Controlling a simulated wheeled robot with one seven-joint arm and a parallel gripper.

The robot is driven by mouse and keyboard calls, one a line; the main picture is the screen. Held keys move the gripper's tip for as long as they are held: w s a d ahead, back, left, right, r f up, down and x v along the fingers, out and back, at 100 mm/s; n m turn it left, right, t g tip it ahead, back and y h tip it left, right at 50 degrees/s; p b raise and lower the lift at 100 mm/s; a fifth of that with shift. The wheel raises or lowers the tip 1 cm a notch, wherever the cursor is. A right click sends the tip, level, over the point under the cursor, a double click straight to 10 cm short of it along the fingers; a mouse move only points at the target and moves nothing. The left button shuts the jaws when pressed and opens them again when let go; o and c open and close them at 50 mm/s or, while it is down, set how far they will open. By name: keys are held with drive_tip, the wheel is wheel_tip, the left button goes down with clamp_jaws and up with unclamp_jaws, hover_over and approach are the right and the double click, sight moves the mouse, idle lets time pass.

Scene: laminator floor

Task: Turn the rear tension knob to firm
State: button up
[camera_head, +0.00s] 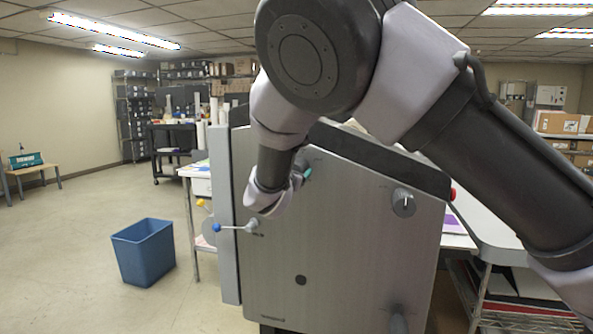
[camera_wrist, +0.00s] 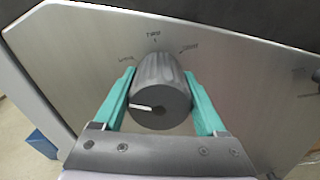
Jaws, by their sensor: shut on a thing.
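A dark grey ribbed knob (camera_wrist: 161,88) sits on the brushed metal side panel (camera_wrist: 75,65) of the laminator. A white pointer line on its face points left in the wrist view. Small printed marks stand around the knob's upper side, too blurred to read surely. My gripper (camera_wrist: 160,95) is shut on the knob, one teal finger on each side. In the head view my gripper (camera_head: 305,173) is at the panel's upper left, and my wrist hides the held knob there. A second grey knob (camera_head: 403,202) with a pale line is at the panel's upper right.
A lever with a blue ball (camera_head: 216,227) sticks out at the panel's left, below my wrist. A red button (camera_head: 453,190) is at the right edge. Another knob (camera_head: 398,323) is low right. A blue bin (camera_head: 144,252) stands on open floor at left.

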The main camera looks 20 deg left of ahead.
drive_tip(key=m, duration=0.6)
drive_tip(key=shift+d+m, duration=0.15)
drive_tip(key=shift+m, duration=0.25)
drive_tip(key=m, duration=0.5)
drive_tip(key=shift+f+m, duration=0.2)
drive_tip(key=shift+m, duration=0.2)
drive_tip(key=o, duration=1.3)
drive_tip(key=s, duration=1.1)
drive_tip(key=shift+w, duration=0.1)
